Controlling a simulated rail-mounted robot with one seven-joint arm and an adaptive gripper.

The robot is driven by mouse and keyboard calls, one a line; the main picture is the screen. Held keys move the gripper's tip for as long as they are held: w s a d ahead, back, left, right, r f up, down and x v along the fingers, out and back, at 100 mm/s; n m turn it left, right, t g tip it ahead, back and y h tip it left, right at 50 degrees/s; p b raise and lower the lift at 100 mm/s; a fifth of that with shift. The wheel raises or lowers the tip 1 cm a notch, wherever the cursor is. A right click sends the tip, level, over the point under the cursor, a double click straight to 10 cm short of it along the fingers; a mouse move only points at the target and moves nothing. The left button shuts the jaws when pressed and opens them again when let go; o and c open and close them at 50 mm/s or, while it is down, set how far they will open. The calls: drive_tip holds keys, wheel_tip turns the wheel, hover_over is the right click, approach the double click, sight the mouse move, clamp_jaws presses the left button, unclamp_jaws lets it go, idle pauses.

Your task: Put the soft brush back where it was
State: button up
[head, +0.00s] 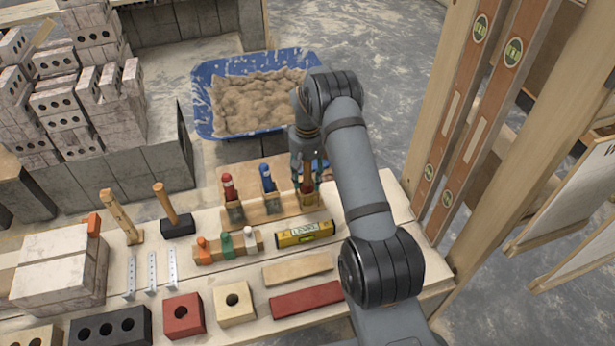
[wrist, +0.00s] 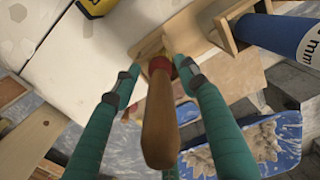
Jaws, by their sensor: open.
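The brush with a brown wooden handle and red collar (head: 308,186), which I take to be the soft brush, stands upright in the right-hand place of the wooden rack (head: 268,213). Its handle (wrist: 160,122) also shows in the wrist view, pointing up toward the camera. My gripper (head: 308,180) is above the rack's right end. In the wrist view, the teal fingers of my gripper (wrist: 152,82) are open, one on each side of the handle, with gaps visible. The brush's lower end is hidden in the wrist view.
A blue-handled tool (head: 267,180) and a red-handled tool (head: 229,188) stand in the same rack. A yellow level (head: 305,234) and a small rack with several tools (head: 203,252) lie in front. A blue mortar tub (head: 205,120) is behind; bricks crowd the left.

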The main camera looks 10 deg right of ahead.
wheel_tip(320, 180, up, 12)
idle(0.5)
wheel_tip(320, 180, down, 12)
drive_tip(key=shift+f, duration=0.1)
drive_tip(key=shift+r, duration=0.3)
idle(0.4)
